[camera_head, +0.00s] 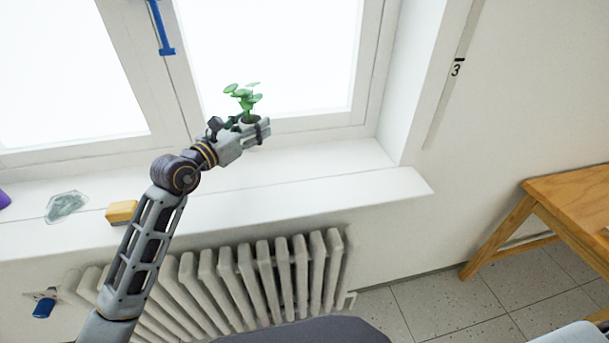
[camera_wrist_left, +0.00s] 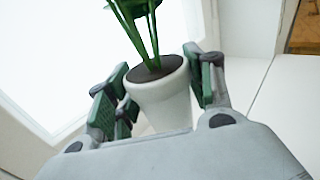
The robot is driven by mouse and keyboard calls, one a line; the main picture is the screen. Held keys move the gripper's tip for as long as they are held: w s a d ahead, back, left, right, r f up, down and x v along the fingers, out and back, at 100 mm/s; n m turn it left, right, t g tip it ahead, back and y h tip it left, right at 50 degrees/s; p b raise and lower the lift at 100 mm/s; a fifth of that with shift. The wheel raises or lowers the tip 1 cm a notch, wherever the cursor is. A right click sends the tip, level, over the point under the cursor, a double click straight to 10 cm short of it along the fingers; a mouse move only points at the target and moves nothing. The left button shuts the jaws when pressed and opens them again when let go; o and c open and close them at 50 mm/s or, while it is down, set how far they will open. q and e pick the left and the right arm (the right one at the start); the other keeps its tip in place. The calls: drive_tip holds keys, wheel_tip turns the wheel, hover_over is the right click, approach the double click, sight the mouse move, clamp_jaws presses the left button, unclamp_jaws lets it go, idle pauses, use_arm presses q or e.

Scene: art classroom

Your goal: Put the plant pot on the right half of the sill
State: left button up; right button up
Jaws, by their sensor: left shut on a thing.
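A small plant with round green leaves (camera_head: 243,97) is at the window, above the white sill (camera_head: 330,165). Its white pot (camera_wrist_left: 162,98) with dark soil shows between the green-padded fingers in the left wrist view. My left gripper (camera_head: 251,132) is shut on the plant pot and hides most of it in the head view. The pot is upright or slightly tilted. I cannot tell whether its base touches the sill. My right gripper is not in view.
A yellow block (camera_head: 121,212), a glassy grey-green piece (camera_head: 66,206) and a purple thing (camera_head: 4,200) are on the sill's left part. The right part is bare up to the wall. A radiator (camera_head: 250,275) stands below; a wooden table (camera_head: 575,205) is at right.

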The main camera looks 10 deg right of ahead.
use_arm(q)
drive_tip(key=shift+w+d+r, duration=0.1)
drive_tip(key=shift+w+d, duration=0.05)
drive_tip(key=shift+d, duration=0.15)
drive_tip(key=shift+a+r, duration=0.1)
drive_tip(key=shift+a, duration=0.1)
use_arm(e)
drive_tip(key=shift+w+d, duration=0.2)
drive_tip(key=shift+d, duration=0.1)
use_arm(q)
drive_tip(key=shift+d+f, duration=0.1)
drive_tip(key=shift+f, duration=0.45)
wheel_tip(320, 180, down, 3)
drive_tip(key=shift+b, duration=0.3)
drive_tip(key=shift+f, duration=0.55)
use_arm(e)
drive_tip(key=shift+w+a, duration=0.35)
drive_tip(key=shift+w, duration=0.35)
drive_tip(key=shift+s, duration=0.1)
